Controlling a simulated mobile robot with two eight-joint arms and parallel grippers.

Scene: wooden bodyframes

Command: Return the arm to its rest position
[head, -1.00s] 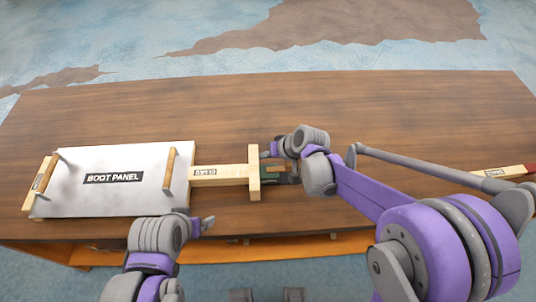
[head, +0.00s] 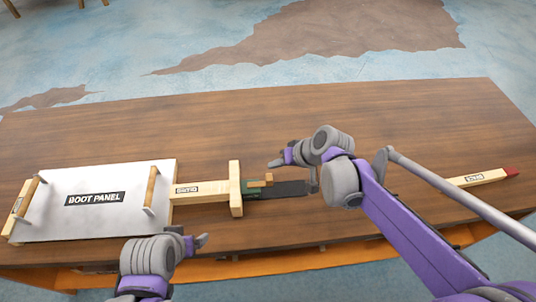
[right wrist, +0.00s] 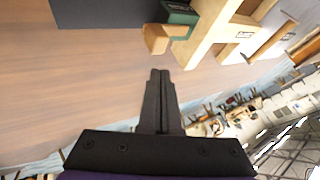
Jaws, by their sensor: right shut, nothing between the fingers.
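My right gripper (head: 276,162) is shut and empty above the table, just behind and right of the small wooden peg on the green part (head: 228,185). In the right wrist view its two fingers (right wrist: 160,75) are together, with a gap to the wooden peg (right wrist: 157,38). My left gripper (head: 203,240) is over the table's front edge, below the panel; its jaws are too small to judge.
The wooden table (head: 400,120) carries a white BOOT PANEL board (head: 110,215) with two wooden bars at left. A labelled wooden beam with a crosspiece (head: 236,200) joins a dark block (head: 290,188). A red-tipped stick (head: 480,179) lies at right. The table's back is clear.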

